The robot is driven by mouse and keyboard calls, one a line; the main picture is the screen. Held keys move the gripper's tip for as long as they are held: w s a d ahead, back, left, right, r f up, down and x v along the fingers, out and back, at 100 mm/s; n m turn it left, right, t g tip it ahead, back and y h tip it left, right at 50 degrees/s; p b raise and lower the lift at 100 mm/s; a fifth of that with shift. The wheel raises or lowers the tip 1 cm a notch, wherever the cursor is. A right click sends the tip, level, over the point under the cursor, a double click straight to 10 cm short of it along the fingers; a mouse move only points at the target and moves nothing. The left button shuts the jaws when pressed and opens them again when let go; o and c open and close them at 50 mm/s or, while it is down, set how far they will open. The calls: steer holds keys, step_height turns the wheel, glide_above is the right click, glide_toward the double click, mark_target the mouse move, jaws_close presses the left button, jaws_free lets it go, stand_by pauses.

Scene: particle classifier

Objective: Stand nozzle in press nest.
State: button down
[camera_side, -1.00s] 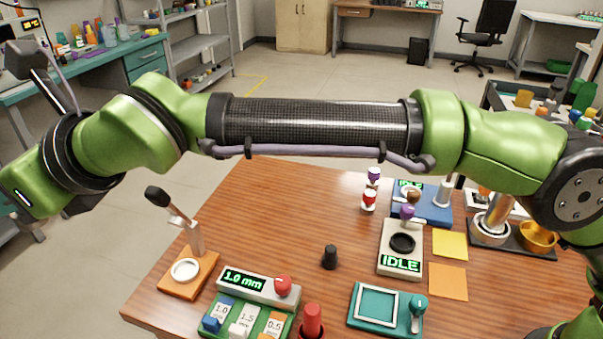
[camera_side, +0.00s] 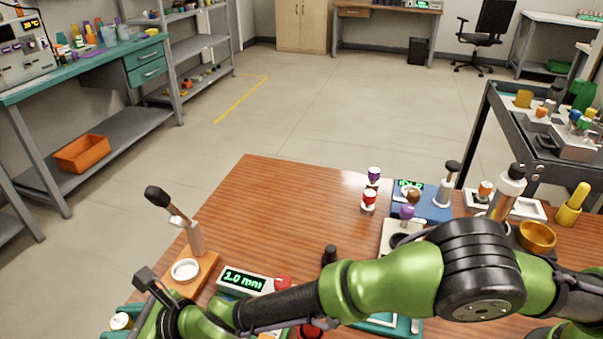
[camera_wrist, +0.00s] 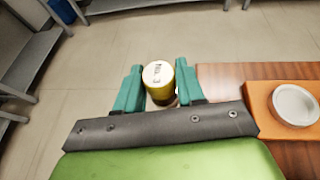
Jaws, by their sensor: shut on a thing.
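My gripper (camera_wrist: 158,82) is shut on a yellow cylinder with a white top marked No.3, the nozzle (camera_wrist: 159,75), held between its teal fingers. In the side view the gripper (camera_side: 121,322) is at the bottom left, off the table's left edge, with the nozzle's pale top (camera_side: 121,321) showing. The press (camera_side: 195,240) has an orange base, an upright post and a raised black-tipped lever. Its round white nest (camera_side: 186,270) looks empty. In the wrist view the nest (camera_wrist: 296,104) is to the right of the nozzle, apart from it.
A small black piece (camera_side: 330,254) stands mid-table. Red and purple capped vials (camera_side: 369,199) stand near the back. The table's back left is clear.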

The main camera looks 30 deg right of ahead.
steer(key=w+d, duration=1.2)
steer(key=shift+s+a+f, duration=0.25)
steer(key=shift+f, duration=0.4)
steer(key=shift+f, duration=0.15)
steer(key=c, duration=1)
jaws_free()
steer(key=shift+o, duration=0.2)
